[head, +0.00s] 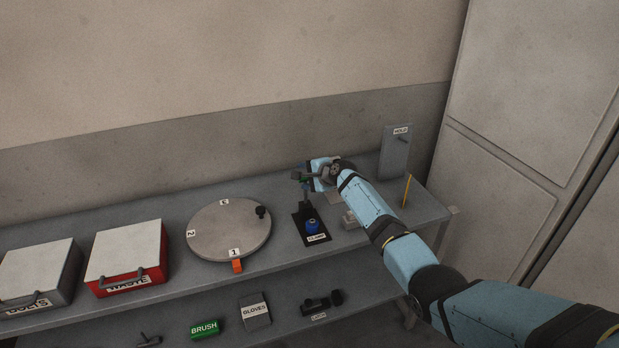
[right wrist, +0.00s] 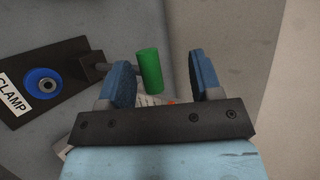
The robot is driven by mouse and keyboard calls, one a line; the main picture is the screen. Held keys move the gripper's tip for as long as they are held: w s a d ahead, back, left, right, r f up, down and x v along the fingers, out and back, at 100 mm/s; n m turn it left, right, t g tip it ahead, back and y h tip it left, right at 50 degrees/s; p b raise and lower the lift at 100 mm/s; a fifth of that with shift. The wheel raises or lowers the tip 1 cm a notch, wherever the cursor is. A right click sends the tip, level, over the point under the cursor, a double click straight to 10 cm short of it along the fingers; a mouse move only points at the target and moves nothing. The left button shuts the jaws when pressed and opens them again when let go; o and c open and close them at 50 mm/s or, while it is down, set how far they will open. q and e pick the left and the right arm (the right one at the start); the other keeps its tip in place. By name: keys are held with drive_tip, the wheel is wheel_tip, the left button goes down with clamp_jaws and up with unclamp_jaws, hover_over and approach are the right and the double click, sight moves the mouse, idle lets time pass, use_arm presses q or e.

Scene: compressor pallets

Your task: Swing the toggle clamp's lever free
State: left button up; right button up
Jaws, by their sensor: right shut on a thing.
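The toggle clamp has a black base plate (head: 303,239) with a CLAMP label, towards the right end of the bench. A blue round piece (head: 312,226) sits on the plate; it also shows in the right wrist view (right wrist: 43,85). The lever's green handle (right wrist: 151,70) shows between the blue fingers of my right gripper (right wrist: 165,75), close to the left finger. My right gripper is shut on this handle at the clamp's far end. In the head view the arm and gripper hide part of the lever. My left gripper is not in view.
A round numbered turntable (head: 228,232) stands left of the clamp, with red (head: 125,250) and grey (head: 38,270) boxes further left. A grey upright HOLD panel (head: 395,155) and a thin yellow rod (head: 407,190) stand at right. A lower shelf carries BRUSH (head: 205,328) and GLOVES (head: 255,312) items.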

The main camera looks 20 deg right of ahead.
drive_tip(key=shift+a+f, duration=0.2)
drive_tip(key=shift+a, duration=0.05)
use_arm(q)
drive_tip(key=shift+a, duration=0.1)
use_arm(e)
drive_tip(key=shift+s+d, duration=0.1)
drive_tip(key=shift+s, duration=0.05)
drive_tip(key=shift+s+d+p, duration=0.2)
drive_tip(key=shift+s+p, duration=0.1)
drive_tip(key=shift+p, duration=0.05)
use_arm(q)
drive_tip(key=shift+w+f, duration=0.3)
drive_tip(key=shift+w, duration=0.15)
use_arm(e)
drive_tip(key=v, duration=1.3)
drive_tip(key=shift+r, duration=0.35)
drive_tip(key=shift+w+d, duration=0.1)
drive_tip(key=shift+w, duration=0.05)
